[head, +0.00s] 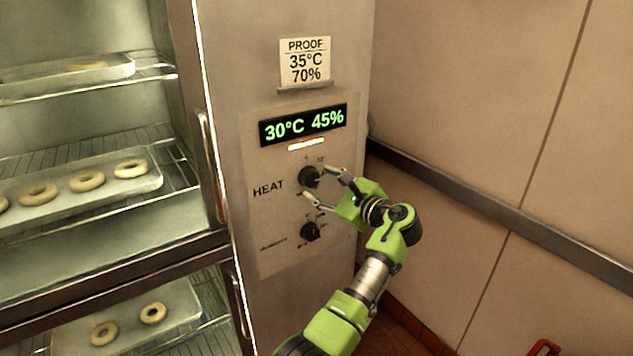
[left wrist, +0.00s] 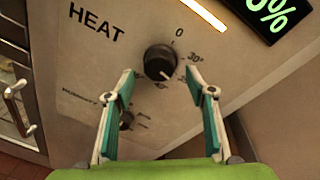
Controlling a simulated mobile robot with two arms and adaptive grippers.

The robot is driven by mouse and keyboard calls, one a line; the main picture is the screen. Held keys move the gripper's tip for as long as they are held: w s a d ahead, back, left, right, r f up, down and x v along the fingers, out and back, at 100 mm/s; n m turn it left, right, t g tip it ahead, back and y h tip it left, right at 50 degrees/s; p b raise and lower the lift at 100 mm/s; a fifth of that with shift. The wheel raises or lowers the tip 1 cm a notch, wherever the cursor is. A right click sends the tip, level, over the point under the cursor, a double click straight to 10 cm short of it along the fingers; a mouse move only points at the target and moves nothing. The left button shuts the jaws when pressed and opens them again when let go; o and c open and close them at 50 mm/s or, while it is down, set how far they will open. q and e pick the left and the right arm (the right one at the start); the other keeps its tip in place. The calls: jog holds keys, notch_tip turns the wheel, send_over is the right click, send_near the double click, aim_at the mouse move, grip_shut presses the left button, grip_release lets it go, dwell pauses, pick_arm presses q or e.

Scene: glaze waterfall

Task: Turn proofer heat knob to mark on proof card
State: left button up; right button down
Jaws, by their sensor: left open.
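The black heat knob (head: 308,177) is on the proofer's steel panel, beside the word HEAT. In the left wrist view the heat knob (left wrist: 160,61) has a white pointer mark toward its lower right, with 0 above and 30° to the right; another label below is blurred. The proof card (head: 305,62) reads 35°C 70%. The display (head: 303,125) reads 30°C 45%. My left gripper (head: 318,184) is open in front of the panel, its fingers on either side of the heat knob; contact cannot be told. The wrist view shows both fingertips (left wrist: 159,74) spread around the knob.
A humidity knob (head: 310,231) sits just below the heat knob. At left are glass doors with a handle (head: 212,165) and trays of dough rings (head: 87,181). A wall with a metal rail (head: 500,213) stands at right, with free room before it.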

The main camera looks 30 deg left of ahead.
pick_arm(q)
jog(key=v, duration=0.8)
jog(key=shift+s+d, duration=0.15)
jog(key=shift+d, duration=0.05)
jog(key=shift+r, duration=0.1)
